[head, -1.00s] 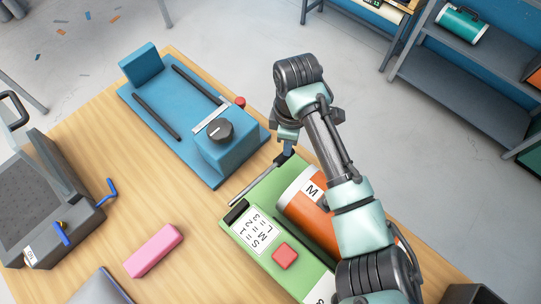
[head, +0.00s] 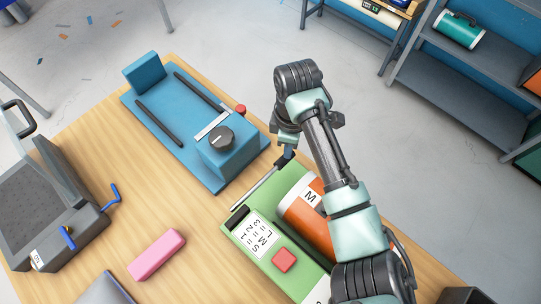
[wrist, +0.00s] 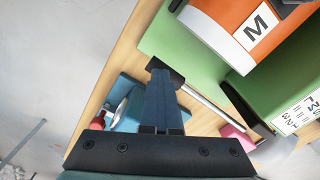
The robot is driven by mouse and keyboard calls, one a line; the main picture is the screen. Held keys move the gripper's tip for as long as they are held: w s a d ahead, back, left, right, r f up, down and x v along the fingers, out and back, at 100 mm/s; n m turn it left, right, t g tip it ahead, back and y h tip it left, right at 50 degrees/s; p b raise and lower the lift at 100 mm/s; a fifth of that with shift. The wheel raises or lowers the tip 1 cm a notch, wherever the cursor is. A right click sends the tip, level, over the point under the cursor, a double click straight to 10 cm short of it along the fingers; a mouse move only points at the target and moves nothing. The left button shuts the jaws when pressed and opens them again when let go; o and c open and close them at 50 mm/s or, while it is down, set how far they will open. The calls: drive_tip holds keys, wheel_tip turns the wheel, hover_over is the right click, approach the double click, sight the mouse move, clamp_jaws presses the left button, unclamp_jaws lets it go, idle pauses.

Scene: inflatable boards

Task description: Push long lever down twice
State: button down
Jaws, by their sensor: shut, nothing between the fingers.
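The green device (head: 246,241) stands on the wooden table with an orange cylinder marked M (head: 303,215) and a printed label. Its long lever (head: 258,187) is a thin grey rod that reaches from the black block (head: 236,218) toward my gripper. My gripper (head: 287,155) is shut and empty at the lever's far end. In the wrist view the shut fingers (wrist: 160,82) reach the lever's black end (wrist: 164,71), and the grey rod (wrist: 205,104) runs off to the lower right. They look very close or touching; I cannot tell which. My fingers partly hide the black end.
A red button (head: 284,260) sits on the green device. A blue device with a dark knob (head: 221,138) stands close to the left of my gripper. A pink block (head: 156,255) and a grey machine with blue cranks (head: 55,210) are farther left. Bare table lies between.

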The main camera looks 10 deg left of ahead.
wheel_tip(320, 180, up, 9)
drive_tip(key=p, duration=0.7)
drive_tip(key=shift+p, duration=0.35)
drive_tip(key=shift+f, duration=0.1)
